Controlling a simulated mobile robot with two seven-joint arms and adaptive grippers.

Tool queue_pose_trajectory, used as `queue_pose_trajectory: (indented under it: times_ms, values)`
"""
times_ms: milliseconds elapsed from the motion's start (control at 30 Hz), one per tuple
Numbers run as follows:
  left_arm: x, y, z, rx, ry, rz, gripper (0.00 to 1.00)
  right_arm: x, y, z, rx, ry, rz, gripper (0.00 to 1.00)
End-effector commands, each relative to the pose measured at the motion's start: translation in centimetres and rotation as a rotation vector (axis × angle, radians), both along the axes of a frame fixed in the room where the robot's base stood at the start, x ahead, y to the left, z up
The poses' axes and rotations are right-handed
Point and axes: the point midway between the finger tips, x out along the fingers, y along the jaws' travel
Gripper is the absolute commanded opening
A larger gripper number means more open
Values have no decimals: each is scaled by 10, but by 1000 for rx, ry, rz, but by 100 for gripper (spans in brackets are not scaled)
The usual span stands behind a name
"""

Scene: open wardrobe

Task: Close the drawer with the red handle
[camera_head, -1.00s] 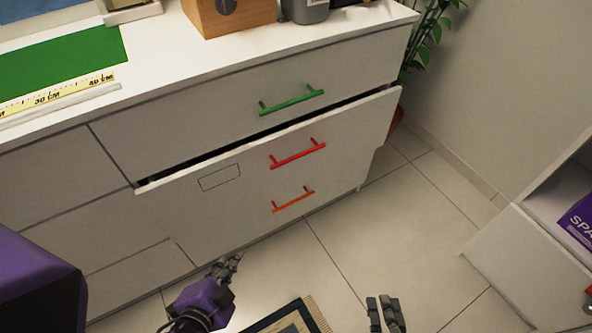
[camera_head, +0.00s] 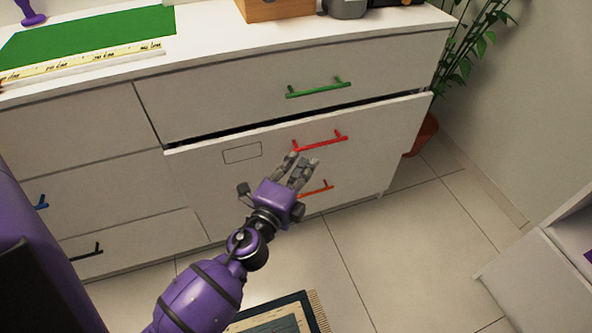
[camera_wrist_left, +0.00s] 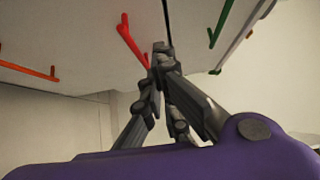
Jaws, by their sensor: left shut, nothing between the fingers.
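The drawer with the red handle (camera_head: 320,143) is partly open in the head view. Its white front (camera_head: 385,128) stands out a little from the dresser, with a dark gap along its top edge. My left gripper (camera_head: 303,160) is shut and empty, with its fingertips in front of the drawer front, just below the left end of the red handle. In the left wrist view, the shut fingertips (camera_wrist_left: 158,50) are close to the red handle (camera_wrist_left: 131,38); I cannot tell whether they touch the drawer. My right gripper is not in view.
A green-handled drawer (camera_head: 318,88) is above and an orange handle (camera_head: 315,190) below. A ruler (camera_head: 80,62) and green mat (camera_head: 95,35) lie on the dresser top. A plant (camera_head: 470,60) stands to the right. A rug (camera_head: 275,318) lies on the floor.

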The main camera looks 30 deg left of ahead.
Motion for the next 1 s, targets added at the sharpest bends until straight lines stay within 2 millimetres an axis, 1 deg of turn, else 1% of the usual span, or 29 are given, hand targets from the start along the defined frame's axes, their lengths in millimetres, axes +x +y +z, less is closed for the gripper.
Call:
queue_pose_trajectory:
  times_ms: [33, 200, 233, 333, 533, 1000]
  values:
    - [13, 1, 2, 3, -4, -3, 0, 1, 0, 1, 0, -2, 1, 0]
    - [48, 3, 1, 1, -2, -1, 0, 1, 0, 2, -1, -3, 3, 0]
    - [54, 4, 1, 2, -1, -1, 0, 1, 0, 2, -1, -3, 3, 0]
    - [62, 19, 0, 5, 0, 1, 0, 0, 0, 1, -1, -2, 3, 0]
    - [73, 32, -1, 0, 1, 0, 0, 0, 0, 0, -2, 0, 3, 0]
    - [77, 37, -1, 0, 1, 0, 0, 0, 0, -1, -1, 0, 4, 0]
